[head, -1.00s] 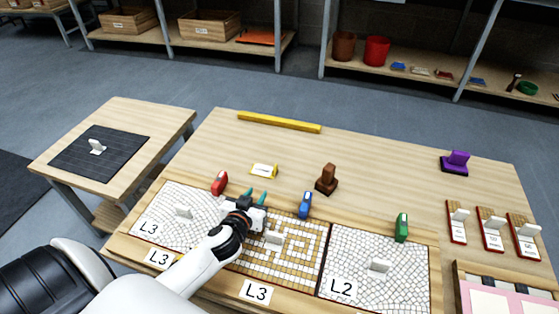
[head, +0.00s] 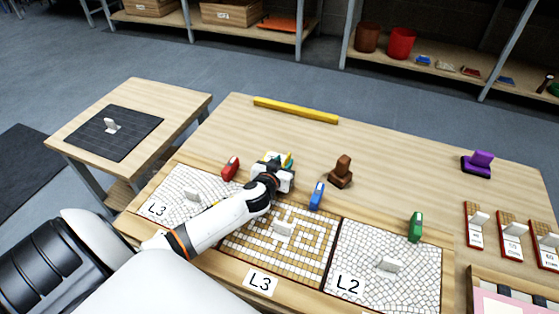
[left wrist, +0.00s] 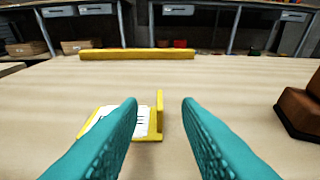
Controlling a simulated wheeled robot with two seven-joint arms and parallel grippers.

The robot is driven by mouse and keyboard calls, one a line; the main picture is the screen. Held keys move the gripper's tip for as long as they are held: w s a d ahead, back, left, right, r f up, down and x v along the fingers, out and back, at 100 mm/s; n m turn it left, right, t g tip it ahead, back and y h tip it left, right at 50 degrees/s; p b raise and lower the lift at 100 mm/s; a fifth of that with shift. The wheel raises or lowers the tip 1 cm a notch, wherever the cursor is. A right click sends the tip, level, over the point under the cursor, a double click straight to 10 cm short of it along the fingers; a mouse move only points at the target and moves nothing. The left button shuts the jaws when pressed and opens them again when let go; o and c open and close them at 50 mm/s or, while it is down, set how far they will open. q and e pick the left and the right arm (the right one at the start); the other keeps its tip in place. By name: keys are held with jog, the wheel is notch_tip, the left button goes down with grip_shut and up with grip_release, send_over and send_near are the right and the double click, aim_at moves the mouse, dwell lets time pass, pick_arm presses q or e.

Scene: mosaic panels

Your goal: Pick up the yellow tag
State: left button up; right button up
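The yellow tag (left wrist: 152,137) lies on the table in the left wrist view, with a white written face and an upright yellow tab. In the head view it is mostly hidden behind my left gripper, with a bit of yellow (head: 289,159) showing. My left gripper (left wrist: 160,103) is open, its two teal fingers apart. The upright tab shows between the fingertips, and the left finger covers part of the white face. I cannot tell whether the fingers reach around the tab. My left gripper also shows in the head view (head: 278,160). My right gripper is not in view.
A red block (head: 230,168) stands left of the gripper, a blue block (head: 317,195) and a brown stamp-like block (head: 341,172) right of it. A yellow bar (head: 295,109) lies at the table's far edge. Mosaic panels (head: 390,235) line the front.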

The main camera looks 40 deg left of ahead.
pick_arm(q)
jog(key=x, duration=0.2)
jog(key=shift+w+f, duration=0.15)
jog(key=shift+w, duration=0.2)
grip_shut()
